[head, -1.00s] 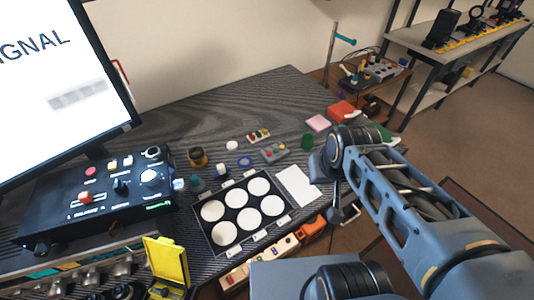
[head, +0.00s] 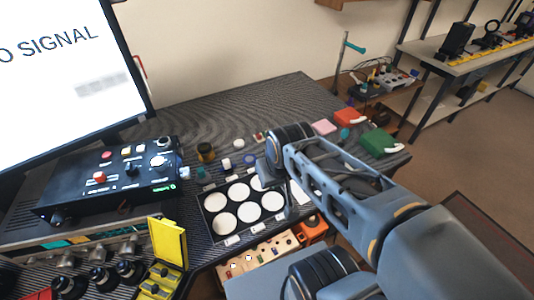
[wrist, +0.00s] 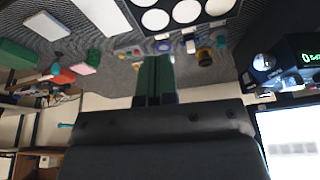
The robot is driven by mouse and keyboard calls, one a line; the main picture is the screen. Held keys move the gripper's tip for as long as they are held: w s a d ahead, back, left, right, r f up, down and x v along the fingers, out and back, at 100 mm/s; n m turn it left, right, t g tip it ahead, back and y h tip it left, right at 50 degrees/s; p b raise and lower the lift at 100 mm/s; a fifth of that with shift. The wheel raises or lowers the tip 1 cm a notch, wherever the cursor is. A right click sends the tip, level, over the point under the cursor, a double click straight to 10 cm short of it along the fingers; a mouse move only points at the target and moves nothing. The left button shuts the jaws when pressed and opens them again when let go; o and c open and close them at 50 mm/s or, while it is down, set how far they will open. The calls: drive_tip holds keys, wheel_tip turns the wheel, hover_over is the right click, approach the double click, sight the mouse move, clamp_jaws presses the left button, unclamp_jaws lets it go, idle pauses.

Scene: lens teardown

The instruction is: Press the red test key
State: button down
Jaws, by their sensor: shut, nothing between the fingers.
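The black control box (head: 110,180) stands below the monitor at the left in the head view. The labels are too small to tell which is the test key. Part of the box with its green display shows at the right edge of the wrist view (wrist: 285,62). My gripper (wrist: 154,62) has its two green fingers together, with nothing between them. It is over the table, well to the right of the box. In the head view my arm hides most of it.
A black tray with white round wells (head: 207,205) lies mid-table. A yellow open-lidded case (head: 168,243) is at the front. The monitor (head: 60,70) rises behind the box. Bare table lies at the back.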

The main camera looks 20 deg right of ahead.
drive_tip(key=w+d+f+m+t+y+b, duration=0.1)
drive_tip(key=w+d+f+m+b, duration=0.1)
drive_tip(key=w+d+f+m, duration=0.2)
drive_tip(key=w+d+f+m+t+y+b, duration=0.1)
drive_tip(key=w+d+f+m+t+b, duration=0.1)
drive_tip(key=w+m, duration=0.9)
drive_tip(key=w+d+f+m+t+b, duration=0.2)
drive_tip(key=w+d+f+m, duration=0.4)
drive_tip(key=w, duration=0.8)
drive_tip(key=shift+w+m+y+b, duration=0.4)
drive_tip(key=shift+m+b, duration=0.45)
drive_tip(key=shift+m, duration=0.35)
drive_tip(key=shift+s+d+f, duration=0.1)
drive_tip(key=shift+f, duration=0.05)
wheel_tip(320, 180, down, 9)
drive_tip(key=b, duration=0.8)
drive_tip(key=shift+r, duration=0.2)
drive_tip(key=shift+f+b, duration=0.4)
drive_tip(key=shift+f, duration=0.05)
